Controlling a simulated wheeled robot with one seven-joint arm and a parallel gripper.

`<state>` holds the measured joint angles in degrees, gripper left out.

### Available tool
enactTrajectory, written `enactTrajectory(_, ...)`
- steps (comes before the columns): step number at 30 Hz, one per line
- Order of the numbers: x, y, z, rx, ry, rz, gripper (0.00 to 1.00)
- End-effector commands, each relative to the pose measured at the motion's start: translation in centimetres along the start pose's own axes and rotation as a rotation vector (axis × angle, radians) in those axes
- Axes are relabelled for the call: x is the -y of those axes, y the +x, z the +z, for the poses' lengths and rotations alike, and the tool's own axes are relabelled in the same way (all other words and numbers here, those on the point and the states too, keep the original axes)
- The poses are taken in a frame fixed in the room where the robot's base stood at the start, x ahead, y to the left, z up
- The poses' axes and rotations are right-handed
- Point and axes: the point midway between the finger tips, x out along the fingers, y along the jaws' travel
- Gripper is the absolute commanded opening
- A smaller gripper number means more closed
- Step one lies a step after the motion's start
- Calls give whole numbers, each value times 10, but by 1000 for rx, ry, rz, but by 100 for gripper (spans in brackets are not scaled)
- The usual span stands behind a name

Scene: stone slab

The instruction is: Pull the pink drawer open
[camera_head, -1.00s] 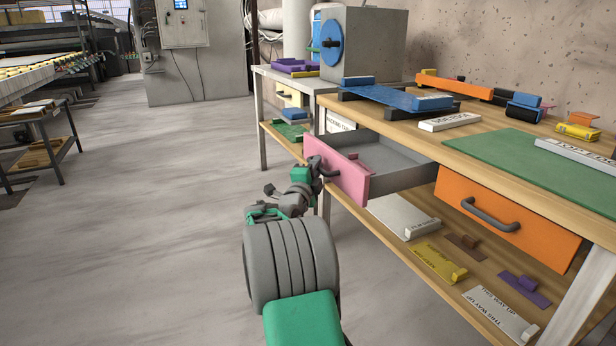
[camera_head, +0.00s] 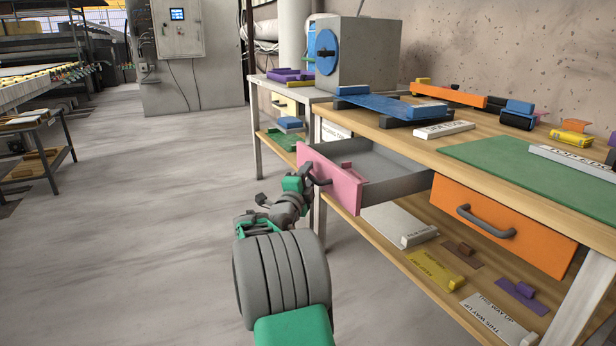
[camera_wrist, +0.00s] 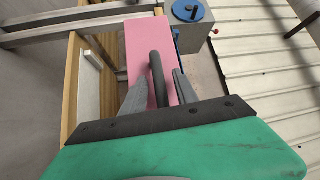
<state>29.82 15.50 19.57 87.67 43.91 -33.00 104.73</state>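The pink drawer (camera_head: 330,178) stands partly open under the wooden workbench, its grey tray (camera_head: 385,165) showing behind the pink front. A dark bar handle (camera_head: 317,174) is on that front. My gripper (camera_head: 303,178) is at the handle, small and partly hidden in the head view. In the wrist view, the handle (camera_wrist: 157,80) lies between the two grey fingers of my gripper (camera_wrist: 160,80). The fingers are spread, with a visible gap on either side of the handle. The pink front (camera_wrist: 140,40) is behind them.
An orange drawer (camera_head: 500,225) is closed to the right. The workbench (camera_head: 440,150) holds a blue plate (camera_head: 390,100), a green mat (camera_head: 540,175) and several blocks. A lower shelf (camera_head: 400,262) holds labelled pieces. The floor (camera_head: 150,220) to the left is clear.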

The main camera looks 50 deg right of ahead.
Motion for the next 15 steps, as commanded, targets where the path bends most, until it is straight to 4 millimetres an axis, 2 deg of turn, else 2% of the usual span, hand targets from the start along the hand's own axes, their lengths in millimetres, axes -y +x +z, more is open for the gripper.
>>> enactTrajectory(4, 2, -10, 1, 2, 0, 0, 36)
enactTrajectory(12, 2, -63, 2, 3, -1, 0, 36)
enactTrajectory(15, 1, -75, 2, 2, -1, 0, 36)
